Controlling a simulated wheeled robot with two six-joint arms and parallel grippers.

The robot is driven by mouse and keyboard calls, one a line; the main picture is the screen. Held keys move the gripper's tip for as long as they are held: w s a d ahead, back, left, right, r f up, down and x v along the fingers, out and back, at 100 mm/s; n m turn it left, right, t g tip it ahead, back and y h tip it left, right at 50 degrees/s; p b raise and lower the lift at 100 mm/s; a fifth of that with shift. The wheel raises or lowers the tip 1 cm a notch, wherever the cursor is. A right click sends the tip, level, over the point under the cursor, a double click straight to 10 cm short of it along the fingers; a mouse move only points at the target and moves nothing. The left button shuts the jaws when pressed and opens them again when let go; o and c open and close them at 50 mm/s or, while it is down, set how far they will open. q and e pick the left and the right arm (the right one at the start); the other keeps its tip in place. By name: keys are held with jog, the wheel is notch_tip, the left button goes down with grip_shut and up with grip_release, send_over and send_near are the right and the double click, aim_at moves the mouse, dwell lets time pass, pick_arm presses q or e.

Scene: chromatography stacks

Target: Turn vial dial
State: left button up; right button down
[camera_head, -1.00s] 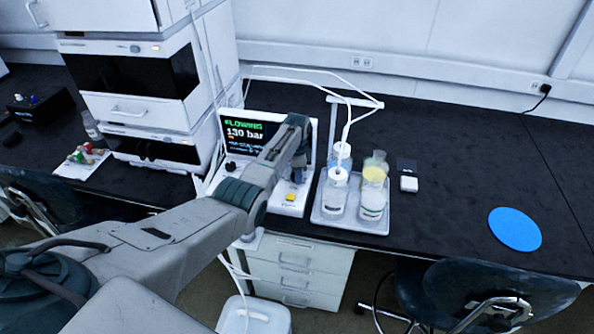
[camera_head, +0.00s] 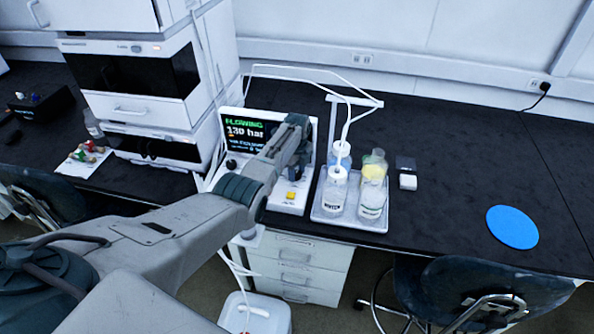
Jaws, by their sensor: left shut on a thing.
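A white console (camera_head: 291,202) with a lit screen (camera_head: 247,133) stands on the black bench. The screen reads FLOWING and 130 bar. My right gripper is not in view.
A grey tray (camera_head: 322,214) holding capped bottles (camera_head: 333,193) with white tubing is close to the right of my gripper. Stacked white instruments (camera_head: 135,85) stand at the left. A blue disc (camera_head: 512,227) lies on the otherwise clear right bench (camera_head: 450,180).

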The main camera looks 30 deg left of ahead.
aim_at(297, 174)
pick_arm(q)
jog(key=shift+m, duration=0.6)
jog(key=o, duration=1)
jog(key=shift+r, duration=0.6)
notch_tip(297, 174, up, 10)
jog(key=b, duration=0.1)
jog(key=shift+f, duration=0.15)
